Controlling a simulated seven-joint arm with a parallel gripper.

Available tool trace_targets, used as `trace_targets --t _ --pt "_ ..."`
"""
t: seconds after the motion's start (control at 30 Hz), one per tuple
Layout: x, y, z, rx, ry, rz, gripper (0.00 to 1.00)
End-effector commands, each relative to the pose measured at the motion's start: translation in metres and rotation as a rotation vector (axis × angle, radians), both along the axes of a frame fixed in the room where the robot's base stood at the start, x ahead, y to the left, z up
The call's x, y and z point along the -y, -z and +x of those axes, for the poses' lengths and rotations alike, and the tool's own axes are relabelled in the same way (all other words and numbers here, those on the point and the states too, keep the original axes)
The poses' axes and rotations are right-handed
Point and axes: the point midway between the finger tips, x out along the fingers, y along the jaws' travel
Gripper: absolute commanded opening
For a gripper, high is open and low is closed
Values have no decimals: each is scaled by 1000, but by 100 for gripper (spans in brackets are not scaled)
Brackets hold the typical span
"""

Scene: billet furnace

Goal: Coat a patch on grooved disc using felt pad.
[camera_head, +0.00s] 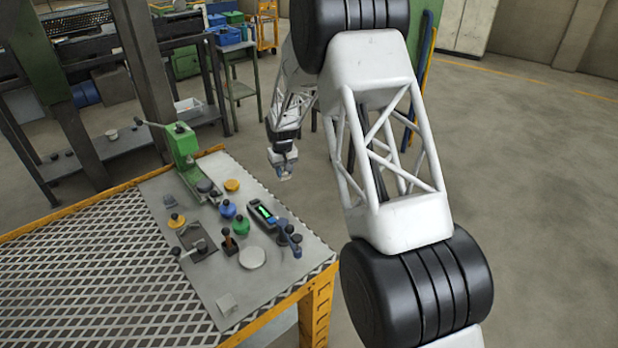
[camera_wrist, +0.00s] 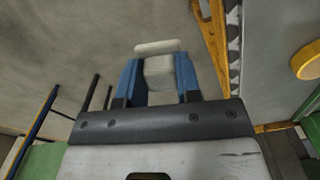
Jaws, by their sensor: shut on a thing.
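My gripper (camera_head: 284,174) hangs in the air to the right of the bench's far corner, clear of the bench top. In the wrist view its two blue fingers (camera_wrist: 159,76) are shut on a pale block with a wider flat end, which looks like the felt pad (camera_wrist: 157,47). The pad touches nothing but the fingers. A pale round disc (camera_head: 252,257) lies flat on the grey plate, well apart from my gripper. It may be the grooved disc, but grooves are too small to make out.
The grey plate (camera_head: 190,285) on the yellow-framed mesh bench bears a green press (camera_head: 183,145), a yellow disc (camera_head: 232,185), blue knob (camera_head: 227,208), green knob (camera_head: 241,227), a handheld meter (camera_head: 262,213), and levers. Open floor lies right of the bench.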

Motion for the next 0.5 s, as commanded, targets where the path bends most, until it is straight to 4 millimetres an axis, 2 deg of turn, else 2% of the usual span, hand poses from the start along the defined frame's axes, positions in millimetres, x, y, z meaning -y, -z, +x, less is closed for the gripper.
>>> trace_targets --t 0.03,0.3,0.5 --pt "-17 -6 -4 0 -24 0 12" --pt "-100 -42 -29 2 -142 1 12" --pt "-148 -63 -49 0 -214 0 12"
